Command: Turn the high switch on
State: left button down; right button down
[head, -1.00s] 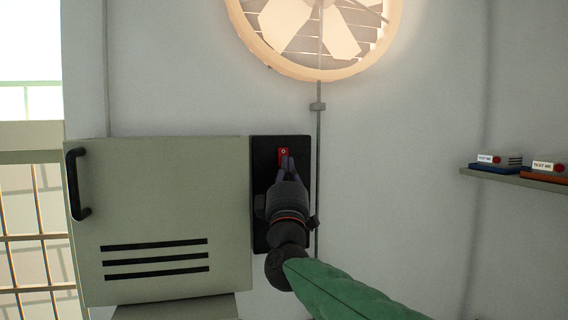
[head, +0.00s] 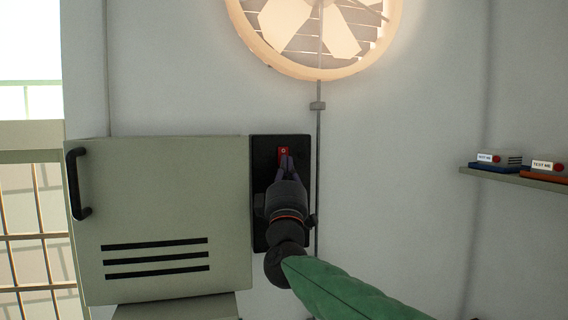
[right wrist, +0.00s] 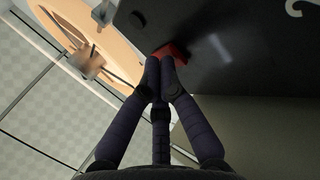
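A red switch (head: 283,151) sits near the top of a black panel (head: 264,148) on the wall, beside the grey cabinet door. My right gripper (head: 287,158) is in front of the panel, with its fingertips at the lower part of the red switch. In the right wrist view the fingers (right wrist: 161,60) are closed together and their tips meet the red switch (right wrist: 172,50), partly covering it. Whether they press on it I cannot tell. The lower part of the panel is hidden behind my gripper and wrist. My left gripper is not in view.
A grey cabinet door (head: 165,215) with a black handle (head: 77,184) stands left of the panel. A round lit fan (head: 318,72) is above. A shelf (head: 520,179) at the right holds small "TEST ME" devices. The wall between is clear, apart from a thin conduit (head: 319,130).

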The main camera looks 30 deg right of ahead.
jog(key=shift+w, duration=0.1)
dwell(0.4)
jog(key=shift+s+a+r, duration=0.1)
jog(key=shift+s+a, duration=0.1)
jog(key=shift+s, duration=0.6)
jog(key=s, duration=0.3)
jog(key=s+a, duration=0.1)
jog(key=shift+s+r, duration=0.3)
jog(key=shift+s, duration=0.1)
dwell(0.3)
